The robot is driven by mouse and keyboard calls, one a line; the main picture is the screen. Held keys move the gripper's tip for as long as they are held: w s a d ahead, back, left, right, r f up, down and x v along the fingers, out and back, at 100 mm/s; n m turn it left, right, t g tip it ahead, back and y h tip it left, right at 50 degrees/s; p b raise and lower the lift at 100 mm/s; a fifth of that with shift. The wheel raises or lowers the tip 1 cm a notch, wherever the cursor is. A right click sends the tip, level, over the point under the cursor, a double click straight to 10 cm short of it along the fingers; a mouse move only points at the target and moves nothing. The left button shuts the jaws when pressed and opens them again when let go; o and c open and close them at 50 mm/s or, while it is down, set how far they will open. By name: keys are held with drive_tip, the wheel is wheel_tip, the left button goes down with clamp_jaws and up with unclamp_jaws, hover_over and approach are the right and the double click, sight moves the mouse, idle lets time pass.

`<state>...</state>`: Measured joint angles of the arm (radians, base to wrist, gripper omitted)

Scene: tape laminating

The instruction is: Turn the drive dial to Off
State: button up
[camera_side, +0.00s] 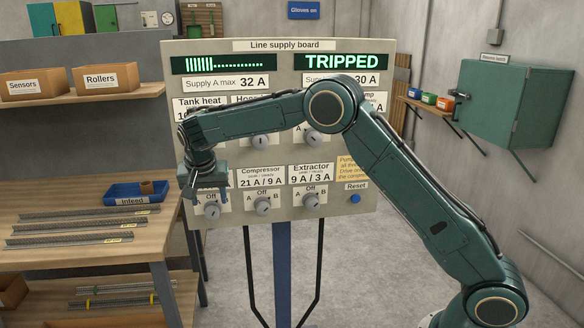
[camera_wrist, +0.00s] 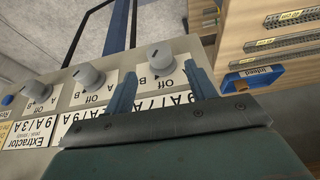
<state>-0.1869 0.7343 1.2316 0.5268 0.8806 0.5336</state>
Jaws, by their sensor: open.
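The supply board (camera_side: 285,226) carries dials marked A, Off and B in its lower row. The left dial (camera_side: 212,211) is below my gripper (camera_side: 208,194); its name is covered by my gripper. In the wrist view this dial (camera_wrist: 160,57) shows upside down, near and between the tips of my open gripper (camera_wrist: 160,68), apparently not gripped. Which mark its pointer meets is unclear. The compressor dial (camera_side: 263,207) and extractor dial (camera_side: 311,201) are to its right. The right display (camera_side: 343,61) reads TRIPPED in green.
A blue Reset button (camera_side: 355,199) and a yellow note (camera_side: 354,167) are at the board's right. My arm hides part of the upper row. A wooden bench (camera_side: 60,255) with a blue Infeed tray (camera_side: 135,194) is at left. A green cabinet (camera_side: 515,103) hangs at right.

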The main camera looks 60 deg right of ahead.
drive_tip(key=v, duration=0.9)
drive_tip(key=s+d+r+n, duration=0.2)
drive_tip(key=s+r, duration=0.2)
drive_tip(key=s, duration=0.4)
drive_tip(key=s+d+r+n+t+y, duration=0.1)
drive_tip(key=s+d+r+n, duration=0.1)
drive_tip(key=s, duration=0.7)
drive_tip(key=shift+d+r, duration=0.55)
drive_tip(key=shift+r, duration=0.85)
drive_tip(key=shift+w, duration=0.1)
drive_tip(key=w+a+f+m, duration=0.2)
drive_tip(key=w+f, duration=0.2)
drive_tip(key=w, duration=0.4)
drive_tip(key=w+a+f+m, duration=0.1)
drive_tip(key=w+a+f, duration=0.1)
drive_tip(key=w+f, duration=0.3)
drive_tip(key=w, duration=0.2)
drive_tip(key=shift+w+a+f+m+h, duration=0.25)
drive_tip(key=shift+w+f+m+h, duration=0.05)
drive_tip(key=shift+w+m, duration=0.1)
